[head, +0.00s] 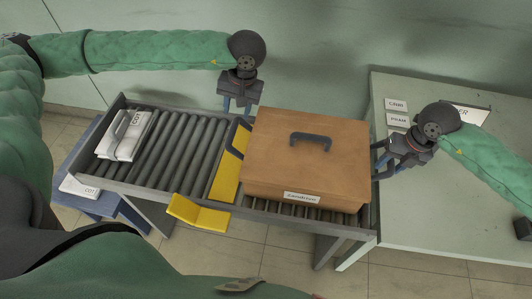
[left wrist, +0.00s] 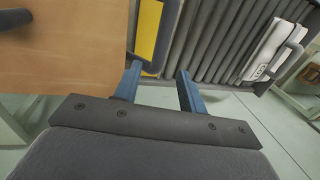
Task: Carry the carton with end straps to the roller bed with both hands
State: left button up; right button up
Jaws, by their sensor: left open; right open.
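The brown carton (head: 305,160) sits upright on the right part of the roller bed (head: 165,150) in the head view, with a dark handle on its lid and a white label on its front. A dark strap shows at its left end; the right end is partly hidden by my right gripper. My left gripper (head: 238,106) is open and empty, behind and left of the carton, apart from it. In the left wrist view its open fingers (left wrist: 158,76) are beside the carton (left wrist: 70,60). My right gripper (head: 382,158) is open close to the carton's right end; I cannot tell whether it touches.
A white case (head: 124,136) with a handle lies on the rollers at the left. A yellow plate (head: 228,165) crosses the bed left of the carton. A pale table (head: 440,225) with labelled cards stands at the right. Rollers between case and yellow plate are clear.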

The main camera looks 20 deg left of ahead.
jog(key=shift+r, duration=0.1)
pick_arm(q)
jog(key=r, duration=0.4)
jog(key=shift+d+r, duration=0.1)
jog(key=shift+d, duration=0.3)
pick_arm(e)
notch_tip(320, 180, up, 12)
jog(key=d, duration=0.2)
jog(key=shift+w+d+f, duration=0.15)
jog(key=shift+f, duration=0.05)
